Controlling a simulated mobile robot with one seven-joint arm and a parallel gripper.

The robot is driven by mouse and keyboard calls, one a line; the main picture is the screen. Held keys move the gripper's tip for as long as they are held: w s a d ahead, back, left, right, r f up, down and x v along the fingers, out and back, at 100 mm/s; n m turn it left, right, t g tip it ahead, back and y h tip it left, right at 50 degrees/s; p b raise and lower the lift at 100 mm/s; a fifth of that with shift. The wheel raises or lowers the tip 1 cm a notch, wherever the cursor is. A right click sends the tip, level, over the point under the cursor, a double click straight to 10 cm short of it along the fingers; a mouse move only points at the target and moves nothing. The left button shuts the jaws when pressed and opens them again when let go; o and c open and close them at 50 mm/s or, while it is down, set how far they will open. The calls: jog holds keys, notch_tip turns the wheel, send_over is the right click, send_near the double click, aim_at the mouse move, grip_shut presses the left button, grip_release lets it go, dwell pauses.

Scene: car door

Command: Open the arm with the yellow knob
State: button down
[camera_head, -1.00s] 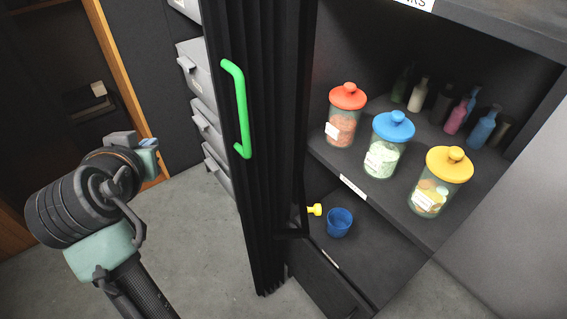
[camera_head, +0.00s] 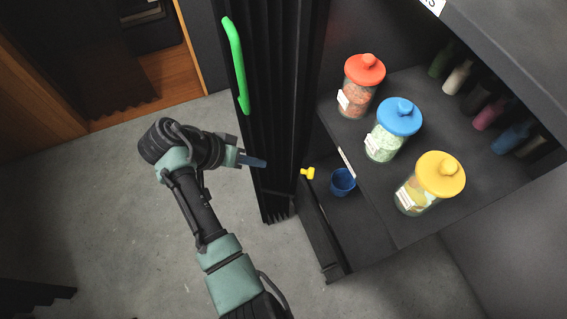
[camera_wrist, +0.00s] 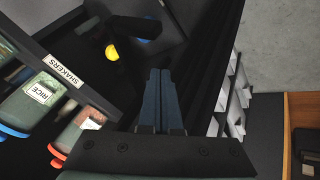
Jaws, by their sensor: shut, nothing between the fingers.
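A small yellow knob (camera_head: 307,173) sits low inside the dark cabinet, just right of the black folded door (camera_head: 280,120) and beside a blue cup (camera_head: 342,182). In the wrist view the yellow knob (camera_wrist: 112,53) is up and left of my fingers, on a dark piece. The arm that carries it is too dark to make out clearly. My gripper (camera_head: 262,163) is shut and empty. It is left of the knob in the head view, in front of the folded door's edge. In the wrist view my blue fingers (camera_wrist: 161,100) lie together.
A green handle (camera_head: 237,65) stands on the folded door. Jars with red (camera_head: 364,71), blue (camera_head: 399,117) and yellow (camera_head: 440,175) lids stand on the shelf, with several bottles behind. A low black panel (camera_head: 322,232) fronts the cabinet.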

jog(key=d+f+p, duration=0.1)
jog(key=d+f, duration=0.2)
jog(key=d, duration=0.3)
jog(key=shift+w, duration=0.15)
jog(key=shift+p, duration=0.3)
